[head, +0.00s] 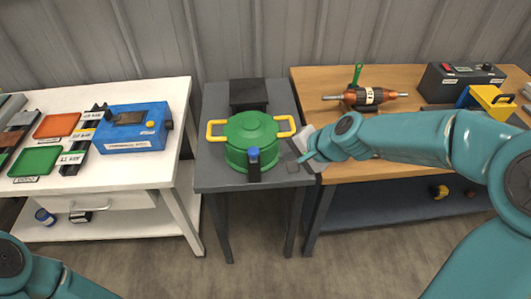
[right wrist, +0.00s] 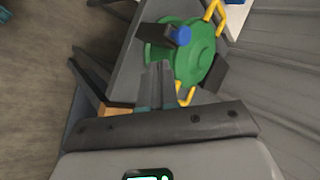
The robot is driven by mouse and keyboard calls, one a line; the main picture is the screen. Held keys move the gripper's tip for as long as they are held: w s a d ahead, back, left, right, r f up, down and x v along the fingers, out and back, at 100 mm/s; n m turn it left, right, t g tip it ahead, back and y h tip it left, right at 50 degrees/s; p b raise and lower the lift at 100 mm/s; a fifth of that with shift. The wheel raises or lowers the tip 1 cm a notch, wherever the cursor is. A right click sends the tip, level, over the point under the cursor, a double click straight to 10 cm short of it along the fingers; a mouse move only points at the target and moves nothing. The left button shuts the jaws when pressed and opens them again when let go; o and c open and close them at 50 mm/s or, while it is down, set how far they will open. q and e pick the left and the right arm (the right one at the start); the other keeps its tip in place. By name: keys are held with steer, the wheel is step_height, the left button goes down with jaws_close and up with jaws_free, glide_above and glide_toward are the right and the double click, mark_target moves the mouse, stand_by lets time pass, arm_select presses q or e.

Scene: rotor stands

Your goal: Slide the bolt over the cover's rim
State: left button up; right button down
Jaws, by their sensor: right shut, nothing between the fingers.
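A green round housing (head: 237,158) with a green cover (head: 250,128) and two yellow handles stands on the narrow grey table. At its front is a dark upright piece with a blue end (head: 253,154), which looks like the bolt; its exact seating against the rim cannot be told. The blue end also shows in the right wrist view (right wrist: 182,36). My right gripper (head: 298,162) is shut and empty, just right of the housing; its fingertips (right wrist: 160,70) point toward the housing in the wrist view. My left gripper is out of view; only my left arm shows at lower left.
A dark block (head: 248,93) stands behind the housing. The white table at left holds a blue box (head: 134,127) and trays. The wooden table at right holds a rotor (head: 366,97) and a black box (head: 459,83). The grey table has little free room.

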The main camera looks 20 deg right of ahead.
mark_target(253, 153)
arm_select(q)
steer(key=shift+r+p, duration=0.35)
steer(key=shift+p, duration=0.15)
arm_select(e)
steer(key=w+a+f, duration=0.3)
steer(key=w+f, duration=0.1)
steer(key=w, duration=0.2)
steer(key=shift+w+a+f, duration=0.15)
steer(key=shift+w+a, duration=0.05)
steer(key=shift+a, duration=0.15)
steer(key=shift+w+d, duration=0.1)
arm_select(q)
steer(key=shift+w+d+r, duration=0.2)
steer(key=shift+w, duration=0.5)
arm_select(e)
steer(key=w, duration=0.2)
steer(key=shift+w+d, duration=0.3)
steer(key=shift+d, duration=0.05)
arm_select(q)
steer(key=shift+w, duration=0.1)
arm_select(e)
steer(key=shift+w, duration=0.1)
steer(key=shift+d, duration=0.1)
